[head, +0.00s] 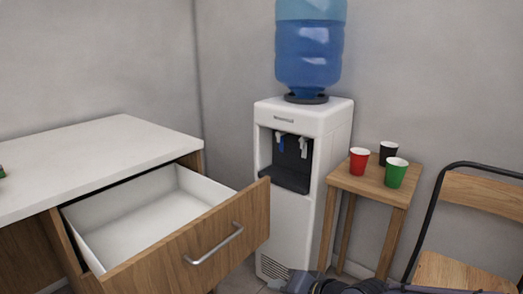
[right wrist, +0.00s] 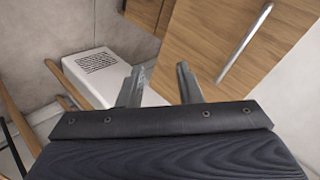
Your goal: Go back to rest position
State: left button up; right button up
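My right gripper (right wrist: 158,88) shows in the right wrist view with its two fingers apart and nothing between them. In the head view part of my right arm and gripper shows low at the bottom edge, in front of the water dispenser and small table. The open drawer front (right wrist: 222,40) with its metal handle is beyond the fingers in the wrist view, apart from them as far as I can see. In the head view the drawer (head: 150,215) is pulled out and looks empty. My left gripper is not in view.
A white water dispenser (head: 335,125) with a blue bottle (head: 308,55) stands behind the drawer. A small wooden table (head: 350,184) holds red (head: 358,162), black (head: 388,152) and green (head: 395,174) cups. A chair (head: 480,195) stands at the right. The white counter (head: 90,160) is mostly clear.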

jog(key=s+d+n+g+h, duration=0.2)
jog(key=s+d+h, duration=0.2)
jog(key=s+d, duration=1.35)
notch_tip(320, 180, up, 28)
jog(key=s+a+p, duration=0.1)
jog(key=s+p, duration=0.1)
jog(key=p, duration=2.6)
jog(key=shift+s+a+f, duration=0.2)
jog(key=shift+s+a, duration=0.15)
